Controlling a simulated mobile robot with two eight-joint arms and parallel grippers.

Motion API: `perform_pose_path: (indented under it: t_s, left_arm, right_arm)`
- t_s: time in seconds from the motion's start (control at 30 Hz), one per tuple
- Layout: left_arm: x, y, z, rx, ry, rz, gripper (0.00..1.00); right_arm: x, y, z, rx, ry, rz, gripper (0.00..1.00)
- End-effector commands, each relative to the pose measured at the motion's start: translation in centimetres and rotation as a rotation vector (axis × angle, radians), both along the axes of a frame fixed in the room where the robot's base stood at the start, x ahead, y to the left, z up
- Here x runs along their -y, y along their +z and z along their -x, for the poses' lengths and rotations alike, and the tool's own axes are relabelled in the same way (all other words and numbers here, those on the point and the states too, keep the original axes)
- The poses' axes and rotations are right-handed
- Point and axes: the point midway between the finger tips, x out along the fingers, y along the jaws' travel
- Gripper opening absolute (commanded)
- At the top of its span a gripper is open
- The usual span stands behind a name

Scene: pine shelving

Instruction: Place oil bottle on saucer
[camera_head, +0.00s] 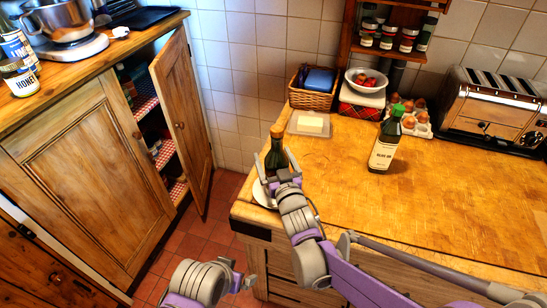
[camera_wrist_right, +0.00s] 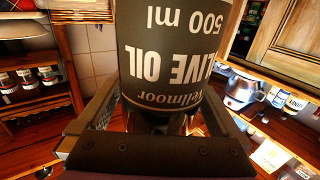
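A dark green oil bottle (camera_head: 275,157) with an orange-brown cap stands upright over the white saucer (camera_head: 262,197) at the counter's left corner. My right gripper (camera_head: 278,176) is shut on this bottle, with a finger on each side. The right wrist view shows the bottle (camera_wrist_right: 170,50) close up between the fingers, its olive oil label upside down. The gripper and bottle hide part of the saucer, and I cannot tell whether the bottle's base touches it. My left gripper (camera_head: 243,279) is open and empty, low in front of the counter.
Behind are a butter dish (camera_head: 309,124), a basket (camera_head: 313,98), a bowl (camera_head: 366,81), eggs (camera_head: 410,118) and a toaster (camera_head: 495,107). A cabinet door (camera_head: 182,115) hangs open at the left. The front counter is clear.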

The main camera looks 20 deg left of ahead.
Motion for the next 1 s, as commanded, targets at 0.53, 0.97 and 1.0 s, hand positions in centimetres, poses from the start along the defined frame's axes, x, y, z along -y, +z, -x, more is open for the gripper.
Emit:
perform_pose_path:
  t_s: [0.53, 0.97, 1.0]
  left_arm:
    - [0.0, -0.9, 0.2, -0.004, 0.0, 0.0, 1.0]
    - [0.0, -1.3, 0.2, -0.005, 0.0, 0.0, 1.0]
    - [0.0, -1.3, 0.2, -0.005, 0.0, 0.0, 1.0]
  right_arm:
    - [4.1, 0.2, 6.5, 0.0, -0.001, 0.0, 1.0]
    - [6.4, 0.3, 10.2, 0.0, 0.0, 0.0, 1.0]
    - [6.4, 0.3, 10.2, 0.0, 0.0, 0.0, 1.0]
